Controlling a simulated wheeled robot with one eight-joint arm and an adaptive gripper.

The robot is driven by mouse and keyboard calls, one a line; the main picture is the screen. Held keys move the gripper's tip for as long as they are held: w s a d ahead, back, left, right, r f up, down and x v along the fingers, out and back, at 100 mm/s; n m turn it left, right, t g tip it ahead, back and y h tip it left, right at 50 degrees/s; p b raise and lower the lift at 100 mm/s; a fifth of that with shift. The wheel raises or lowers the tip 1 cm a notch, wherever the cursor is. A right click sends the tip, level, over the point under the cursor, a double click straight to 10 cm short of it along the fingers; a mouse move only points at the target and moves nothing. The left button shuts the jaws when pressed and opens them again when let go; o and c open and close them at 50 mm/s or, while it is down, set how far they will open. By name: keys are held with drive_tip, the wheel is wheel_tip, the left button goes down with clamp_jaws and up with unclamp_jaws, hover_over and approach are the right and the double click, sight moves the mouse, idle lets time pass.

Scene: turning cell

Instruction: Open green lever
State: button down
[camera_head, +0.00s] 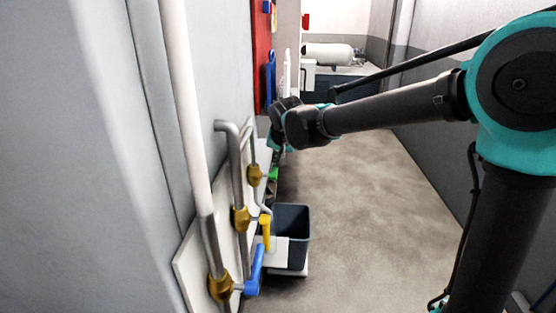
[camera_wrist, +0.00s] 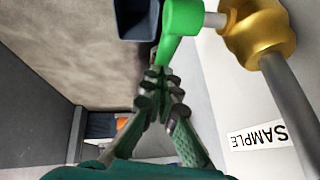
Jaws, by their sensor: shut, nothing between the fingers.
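The green lever (camera_wrist: 180,25) shows large at the top of the wrist view, joined by a short stem to a brass valve (camera_wrist: 260,30) on a grey pipe. Its free end points down towards my gripper (camera_wrist: 159,76). My gripper is shut and empty, with its fingertips right at the lever's free end. I cannot tell whether they touch it. In the head view a small part of the green lever (camera_head: 273,175) shows below my gripper (camera_head: 277,147), against the wall. My wrist and the gripper hide part of that area.
Nearer along the wall are a yellow lever (camera_head: 265,229) and a blue lever (camera_head: 255,271) on brass valves. A dark bin (camera_head: 292,219) stands beside them. A SAMPLE label (camera_wrist: 259,136) is on the panel. The floor (camera_head: 365,200) to the right is clear.

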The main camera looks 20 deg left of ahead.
drive_tip(key=f+g, duration=0.1)
drive_tip(key=g, duration=0.1)
drive_tip(key=f+g+h, duration=0.1)
drive_tip(key=shift+w+f+g, duration=0.15)
drive_tip(key=shift+w+g, duration=0.2)
drive_tip(key=shift+g, duration=0.05)
drive_tip(key=shift+s+f+g+h, duration=0.15)
drive_tip(key=shift+f+g+h, duration=0.15)
drive_tip(key=shift+f+g, duration=0.65)
drive_tip(key=shift+s+d+f, duration=0.15)
drive_tip(key=shift+s+f, duration=0.55)
drive_tip(key=shift+f, duration=0.25)
drive_tip(key=shift+s+d+f, duration=0.15)
drive_tip(key=shift+s+f, duration=0.5)
drive_tip(key=shift+f, duration=0.25)
drive_tip(key=shift+s, duration=0.1)
drive_tip(key=shift+m, duration=0.3)
